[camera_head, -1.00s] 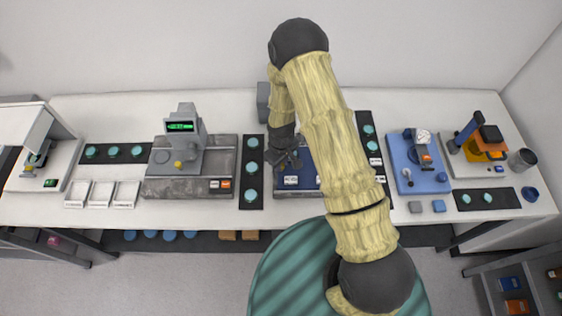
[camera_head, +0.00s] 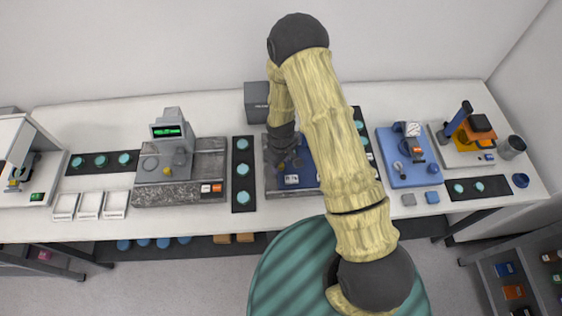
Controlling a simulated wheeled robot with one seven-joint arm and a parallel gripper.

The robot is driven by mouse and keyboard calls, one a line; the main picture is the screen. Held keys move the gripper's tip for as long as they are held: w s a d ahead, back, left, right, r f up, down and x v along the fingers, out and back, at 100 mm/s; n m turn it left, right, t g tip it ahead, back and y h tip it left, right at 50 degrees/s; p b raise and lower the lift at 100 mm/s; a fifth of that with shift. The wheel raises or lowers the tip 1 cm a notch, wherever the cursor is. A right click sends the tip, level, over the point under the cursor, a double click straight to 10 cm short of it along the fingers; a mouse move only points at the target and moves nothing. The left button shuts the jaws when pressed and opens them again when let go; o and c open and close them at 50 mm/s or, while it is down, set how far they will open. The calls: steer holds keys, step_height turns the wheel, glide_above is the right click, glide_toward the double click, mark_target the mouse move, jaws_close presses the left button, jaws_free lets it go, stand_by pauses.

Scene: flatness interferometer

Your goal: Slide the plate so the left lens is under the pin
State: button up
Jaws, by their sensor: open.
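A dark blue plate (camera_head: 302,181) with white labels lies on a grey base (camera_head: 290,193) at the middle of the bench. My arm crosses in front and hides its right part. My gripper (camera_head: 286,164) points down over the plate's left part, with its jaws open and nothing seen between them. I cannot tell whether it touches the plate. No lens or pin can be made out there; my gripper and arm may cover them.
A grey box (camera_head: 256,103) stands behind the plate. A gauge with a green display (camera_head: 168,131) stands on a stone base to the left. Black strips with teal discs (camera_head: 242,170) flank the plate. A blue device (camera_head: 407,160) stands to the right.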

step_height(320, 180, up, 17)
steer(key=b, duration=0.5)
steer(key=shift+r, duration=0.2)
stand_by(0.3)
steer(key=s+d+r+m+t+b, duration=0.2)
steer(key=s+d+m+b, duration=0.3)
steer(key=s+d+m, duration=0.4)
steer(key=s+d, duration=0.2)
steer(key=d, duration=0.2)
steer(key=shift+s+d+r+m+t, duration=0.15)
steer(key=shift+s+d+m+t, duration=0.15)
steer(key=shift+s, duration=0.05)
